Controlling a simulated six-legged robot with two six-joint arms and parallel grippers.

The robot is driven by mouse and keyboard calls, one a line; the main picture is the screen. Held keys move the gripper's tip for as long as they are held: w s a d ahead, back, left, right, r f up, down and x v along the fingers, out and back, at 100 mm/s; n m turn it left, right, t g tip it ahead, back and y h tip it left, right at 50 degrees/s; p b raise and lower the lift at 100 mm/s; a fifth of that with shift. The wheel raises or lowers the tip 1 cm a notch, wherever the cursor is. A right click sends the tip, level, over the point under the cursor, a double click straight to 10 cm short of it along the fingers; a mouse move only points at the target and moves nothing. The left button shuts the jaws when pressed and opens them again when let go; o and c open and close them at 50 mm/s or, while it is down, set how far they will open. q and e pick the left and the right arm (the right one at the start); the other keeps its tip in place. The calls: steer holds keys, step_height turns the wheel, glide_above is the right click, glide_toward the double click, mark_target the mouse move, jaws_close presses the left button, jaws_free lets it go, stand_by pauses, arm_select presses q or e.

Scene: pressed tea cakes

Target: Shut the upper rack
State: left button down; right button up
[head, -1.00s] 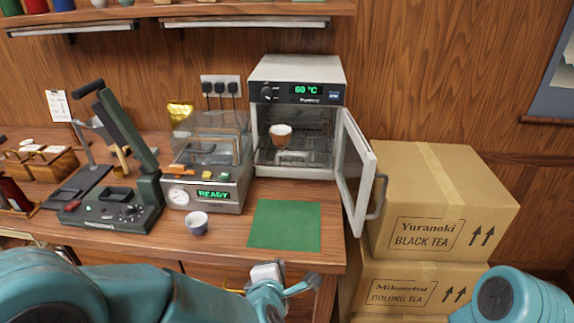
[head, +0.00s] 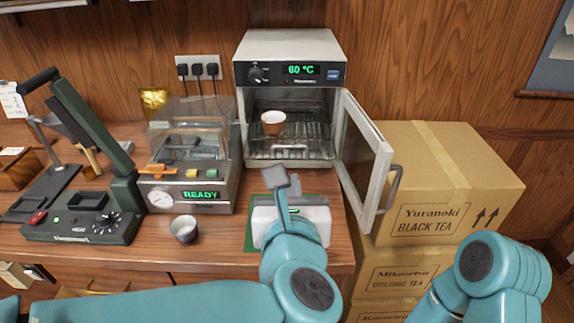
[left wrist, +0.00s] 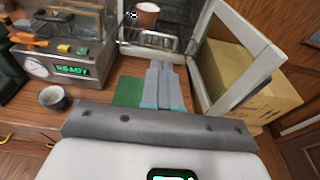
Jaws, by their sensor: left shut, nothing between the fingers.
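The small white oven (head: 290,45) stands open, its display reading 60 °C. Its glazed door (head: 365,160) is swung out to the right. Inside, a wire rack (head: 312,130) carries a reddish-brown cup (head: 273,123); I take this as the upper rack. How far it sticks out is hard to tell. The rack front (left wrist: 152,42) and cup (left wrist: 147,14) also show in the left wrist view. My left gripper (head: 276,177) is shut and empty, in front of and below the oven opening, apart from the rack. In the left wrist view its fingers (left wrist: 164,72) point at the opening. My right gripper is out of view.
A clear-lidded machine (head: 190,165) reading READY stands left of the oven, with a small grey cup (head: 184,229) before it. A dark lever press (head: 85,190) is further left. A green mat (head: 249,235) lies under my left gripper. Tea cartons (head: 440,180) stand right.

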mark_target(291, 147)
arm_select(q)
steer(key=w+f, duration=0.1)
steer(key=w, duration=0.3)
steer(key=w+p, duration=0.1)
steer(key=w, duration=0.3)
steer(key=w+f+p, duration=0.1)
steer(key=w, duration=0.3)
steer(key=shift+w+d+f, duration=0.1)
steer(key=shift+w+f, duration=0.1)
steer(key=shift+f, duration=0.15)
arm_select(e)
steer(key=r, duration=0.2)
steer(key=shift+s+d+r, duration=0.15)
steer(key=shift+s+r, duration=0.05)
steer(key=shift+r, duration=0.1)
